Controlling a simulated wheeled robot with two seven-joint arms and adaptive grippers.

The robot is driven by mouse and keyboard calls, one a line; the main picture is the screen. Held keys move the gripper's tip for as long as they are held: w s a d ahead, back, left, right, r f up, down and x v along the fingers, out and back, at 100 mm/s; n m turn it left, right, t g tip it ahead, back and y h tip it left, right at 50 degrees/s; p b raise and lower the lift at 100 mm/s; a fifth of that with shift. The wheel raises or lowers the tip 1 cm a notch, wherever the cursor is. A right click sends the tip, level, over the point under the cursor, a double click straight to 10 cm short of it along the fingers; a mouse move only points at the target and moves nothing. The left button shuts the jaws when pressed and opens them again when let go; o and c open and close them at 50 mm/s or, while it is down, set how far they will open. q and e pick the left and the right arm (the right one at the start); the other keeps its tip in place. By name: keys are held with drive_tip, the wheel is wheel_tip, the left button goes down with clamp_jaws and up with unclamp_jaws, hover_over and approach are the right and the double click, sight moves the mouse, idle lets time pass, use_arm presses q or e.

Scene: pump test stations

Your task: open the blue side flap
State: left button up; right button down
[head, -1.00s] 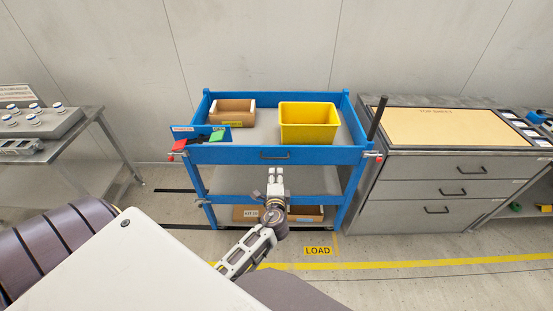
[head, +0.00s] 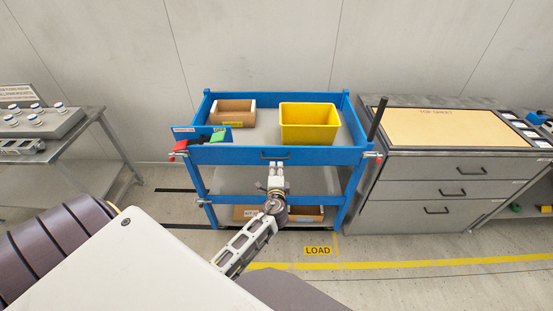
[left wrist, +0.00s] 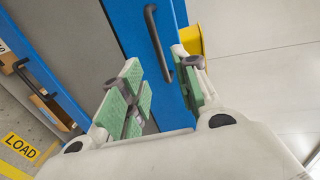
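The blue side flap (head: 235,155) is the upright front panel of the blue cart, level with its top tray. A dark bar handle (head: 274,156) sits on its middle. Red-tipped latches show at its left end (head: 181,146) and right end (head: 378,159). My left gripper (head: 276,167) is just in front of the flap at the handle. In the left wrist view its green-padded fingers (left wrist: 160,78) are open, one on each side of the dark handle (left wrist: 158,42) in the picture. Whether they touch it I cannot tell. My right gripper is not in view.
A yellow bin (head: 309,122) and a brown box (head: 234,111) stand in the cart's top tray. A grey drawer cabinet (head: 447,190) stands right of the cart, a metal bench (head: 88,117) to the left. A LOAD floor label (head: 318,251) lies in front.

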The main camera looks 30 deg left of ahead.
sight(276, 159)
use_arm(q)
drive_tip(key=shift+p+x, duration=0.35)
drive_tip(key=shift+x, duration=4.2)
clamp_jaws()
